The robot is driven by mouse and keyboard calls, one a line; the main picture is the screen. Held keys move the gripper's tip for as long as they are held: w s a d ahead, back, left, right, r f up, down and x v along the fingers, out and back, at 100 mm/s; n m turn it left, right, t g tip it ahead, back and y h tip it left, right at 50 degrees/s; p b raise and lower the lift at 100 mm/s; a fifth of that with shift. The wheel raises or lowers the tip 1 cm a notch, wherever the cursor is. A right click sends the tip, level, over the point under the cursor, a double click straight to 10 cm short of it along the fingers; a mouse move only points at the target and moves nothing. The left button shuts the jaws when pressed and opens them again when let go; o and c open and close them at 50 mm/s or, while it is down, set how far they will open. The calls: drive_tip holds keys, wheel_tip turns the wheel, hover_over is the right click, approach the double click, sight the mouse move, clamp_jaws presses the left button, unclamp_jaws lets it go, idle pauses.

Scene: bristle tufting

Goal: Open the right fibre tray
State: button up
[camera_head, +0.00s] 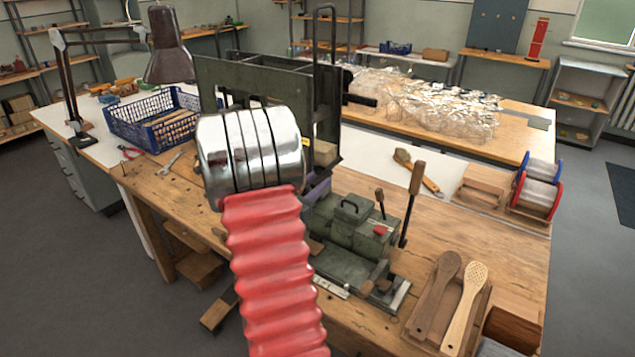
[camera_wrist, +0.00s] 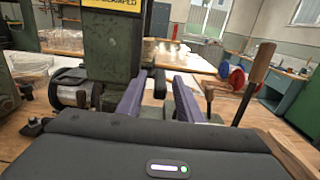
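The dark green tufting machine (camera_head: 218,78) stands on the wooden bench, with an open-topped divided box at its top. I cannot tell for certain which part is the right fibre tray; my arm hides much of the machine's front. In the wrist view the machine's green column (camera_wrist: 108,50) rises just ahead, left of centre, under a yellow label (camera_wrist: 112,4). My gripper (camera_wrist: 156,82) has two purple fingers, spread apart with nothing seen held between them. In the head view only a sliver of purple shows behind my arm, close to the machine.
A green vise-like fixture (camera_head: 352,238) with upright levers stands right of my arm. Wooden brush backs (camera_head: 436,290) lie at the front right. Wire spools (camera_head: 536,190) stand at the right edge. A blue crate (camera_head: 150,122) and lamp (camera_head: 168,48) are at the left. Bench space right of the fixture is partly clear.

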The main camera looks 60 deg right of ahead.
drive_tip(key=shift+s+d, duration=0.1)
drive_tip(key=shift+d, duration=0.5)
drive_tip(key=shift+c, duration=0.5)
clamp_jaws()
